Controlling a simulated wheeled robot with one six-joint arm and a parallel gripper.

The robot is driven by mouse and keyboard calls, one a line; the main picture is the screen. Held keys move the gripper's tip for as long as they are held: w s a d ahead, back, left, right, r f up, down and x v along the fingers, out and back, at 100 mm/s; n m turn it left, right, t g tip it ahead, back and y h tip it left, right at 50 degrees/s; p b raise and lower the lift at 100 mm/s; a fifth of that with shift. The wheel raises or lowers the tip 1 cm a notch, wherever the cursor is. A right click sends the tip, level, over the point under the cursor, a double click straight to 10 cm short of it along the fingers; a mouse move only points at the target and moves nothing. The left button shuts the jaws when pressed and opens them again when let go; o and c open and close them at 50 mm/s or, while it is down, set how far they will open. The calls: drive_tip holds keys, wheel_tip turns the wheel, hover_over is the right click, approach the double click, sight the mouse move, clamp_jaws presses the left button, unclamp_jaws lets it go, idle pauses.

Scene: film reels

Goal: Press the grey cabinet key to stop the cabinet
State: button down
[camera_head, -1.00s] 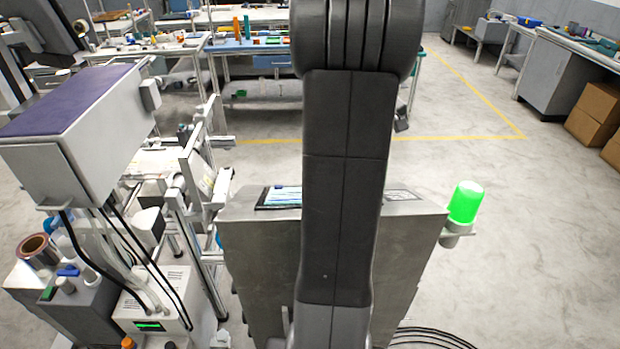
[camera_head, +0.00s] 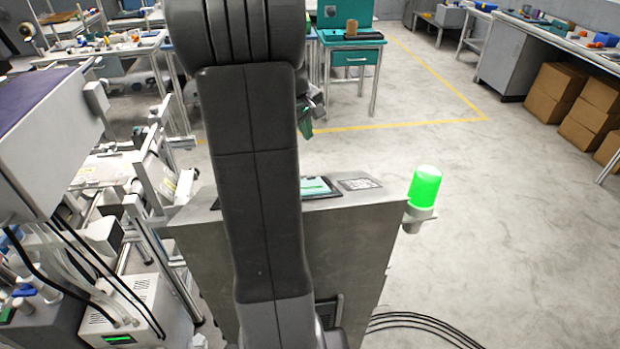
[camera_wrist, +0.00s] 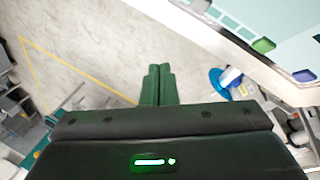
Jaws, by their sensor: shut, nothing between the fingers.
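The grey metal cabinet (camera_head: 350,245) stands in front of me, partly hidden by my own arm. On its sloped top are a lit screen (camera_head: 318,187) and a small dark-marked panel (camera_head: 360,184). In the wrist view the screen (camera_wrist: 225,22) fills the upper right, with a green key (camera_wrist: 263,46) and a blue-grey key (camera_wrist: 304,75) near its lower edge. I cannot tell for sure which is the grey cabinet key. My gripper (camera_wrist: 158,72) has green fingers, shut and empty, left of the panel and apart from both keys. It shows partly beyond my arm in the head view (camera_head: 306,128).
A lit green lamp (camera_head: 424,188) sits on the cabinet's right side. Machinery with a purple-topped box (camera_head: 35,105) crowds the left. Cables (camera_head: 425,325) lie on the floor at lower right. Open floor (camera_head: 510,220) is on the right, with cardboard boxes (camera_head: 555,90) beyond.

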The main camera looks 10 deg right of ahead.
sight(311, 178)
drive_tip(key=shift+s+f+b, duration=0.65)
drive_tip(key=shift+f+b, duration=0.3)
drive_tip(key=shift+f, duration=0.2)
drive_tip(key=shift+s+f+b, duration=0.6)
drive_tip(key=shift+f+b, duration=0.4)
drive_tip(key=shift+f, duration=0.1)
drive_tip(key=shift+s+f+b, duration=0.65)
drive_tip(key=shift+f+b, duration=0.3)
drive_tip(key=shift+f, duration=0.2)
drive_tip(key=shift+s+f, duration=0.25)
drive_tip(key=shift+f, duration=0.1)
drive_tip(key=shift+s+f+b, duration=0.2)
drive_tip(key=shift+f+b, duration=0.25)
drive_tip(key=shift+b, duration=0.15)
drive_tip(key=shift+r, duration=0.1)
drive_tip(key=shift+w+r+p, duration=0.4)
drive_tip(key=shift+r+p, duration=0.3)
drive_tip(key=shift+p, duration=0.1)
